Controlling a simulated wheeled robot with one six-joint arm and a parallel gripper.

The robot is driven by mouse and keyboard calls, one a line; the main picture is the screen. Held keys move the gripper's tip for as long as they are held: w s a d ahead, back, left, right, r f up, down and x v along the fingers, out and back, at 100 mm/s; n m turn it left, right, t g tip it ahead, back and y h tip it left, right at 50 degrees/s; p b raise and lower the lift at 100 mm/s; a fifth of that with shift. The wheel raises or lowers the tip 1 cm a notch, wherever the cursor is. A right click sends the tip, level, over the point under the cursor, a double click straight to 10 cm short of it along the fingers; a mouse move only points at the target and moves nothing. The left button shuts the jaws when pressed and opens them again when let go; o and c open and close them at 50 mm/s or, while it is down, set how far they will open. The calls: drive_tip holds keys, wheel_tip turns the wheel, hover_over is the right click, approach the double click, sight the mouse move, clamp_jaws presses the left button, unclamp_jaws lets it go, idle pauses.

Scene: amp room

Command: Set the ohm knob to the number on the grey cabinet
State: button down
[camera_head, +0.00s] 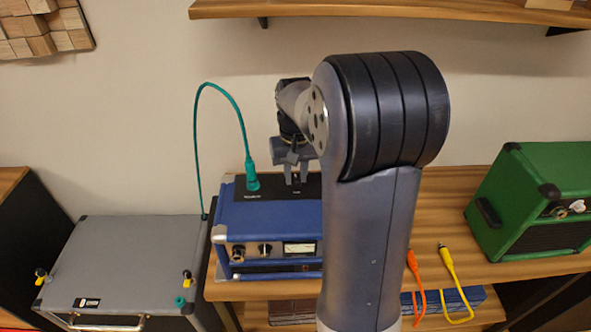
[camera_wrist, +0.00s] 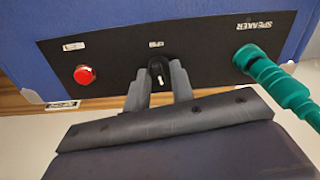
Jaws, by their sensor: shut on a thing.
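The ohm knob (camera_wrist: 157,66) is small and black with a white pointer mark, on the black panel (camera_wrist: 115,60) of the blue amp (camera_head: 262,222). My gripper (camera_wrist: 159,80) has its two fingers on either side of the knob and is shut on it; the fingers (camera_head: 296,174) come down onto the panel in the head view. The white mark points roughly toward the bottom of the wrist view; the print above the knob is too small to read. The grey cabinet (camera_head: 135,250) stands at left with a black-and-white label (camera_head: 88,302) whose number I cannot read.
A teal plug (camera_head: 252,177) sits in the speaker socket beside the knob, its cable (camera_head: 238,112) looping to the grey cabinet. A red button (camera_wrist: 85,75) is on the panel's other side. A green amp (camera_head: 540,200) and orange (camera_head: 416,275) and yellow (camera_head: 452,270) cables are at right.

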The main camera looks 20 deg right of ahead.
sight(296, 177)
drive_tip(key=shift+m, duration=0.8)
drive_tip(key=c, duration=1.3)
unclamp_jaws()
drive_tip(key=shift+o, duration=0.2)
drive_tip(key=shift+r, duration=0.1)
wheel_tip(296, 177, up, 11)
drive_tip(key=shift+f+p, duration=0.2)
drive_tip(key=shift+p, duration=0.1)
